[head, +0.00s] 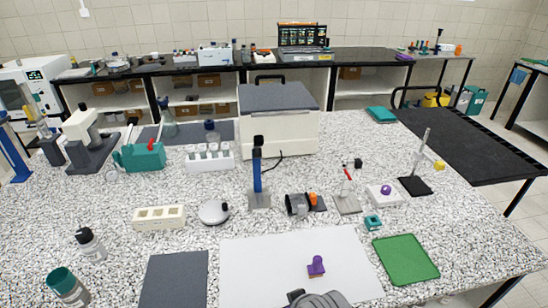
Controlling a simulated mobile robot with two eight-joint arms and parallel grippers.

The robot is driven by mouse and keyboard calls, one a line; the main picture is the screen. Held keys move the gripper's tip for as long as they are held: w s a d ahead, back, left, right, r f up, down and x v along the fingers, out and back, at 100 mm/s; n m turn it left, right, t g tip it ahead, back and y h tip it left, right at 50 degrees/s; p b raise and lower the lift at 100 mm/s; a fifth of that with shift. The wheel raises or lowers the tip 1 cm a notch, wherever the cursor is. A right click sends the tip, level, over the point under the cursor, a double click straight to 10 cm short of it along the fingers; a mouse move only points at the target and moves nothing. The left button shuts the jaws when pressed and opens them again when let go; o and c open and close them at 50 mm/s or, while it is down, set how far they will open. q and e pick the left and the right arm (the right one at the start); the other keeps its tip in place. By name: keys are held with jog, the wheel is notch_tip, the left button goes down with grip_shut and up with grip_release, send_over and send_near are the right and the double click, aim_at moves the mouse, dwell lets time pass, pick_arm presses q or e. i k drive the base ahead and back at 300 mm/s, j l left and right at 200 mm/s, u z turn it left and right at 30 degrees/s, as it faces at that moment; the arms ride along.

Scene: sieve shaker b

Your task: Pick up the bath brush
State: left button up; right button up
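A small purple object with a rounded knob handle and a brownish underside, which looks like the bath brush (316,265), stands on the white mat (260,262) near the front of the speckled bench. Nothing touches it from above. A grey rounded part shows at the bottom edge just in front of it; I cannot tell what it is. Neither of my grippers can be made out in the head view.
A green mat (405,259) lies right of the white mat, a dark grey mat (174,280) left. Behind stand a blue-columned stand (257,178), a dark cylindrical device (299,204), a small teal block (373,222) and a white block (380,198) with a purple knob.

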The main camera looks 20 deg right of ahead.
aim_at(317, 268)
jog(key=z, duration=1.15)
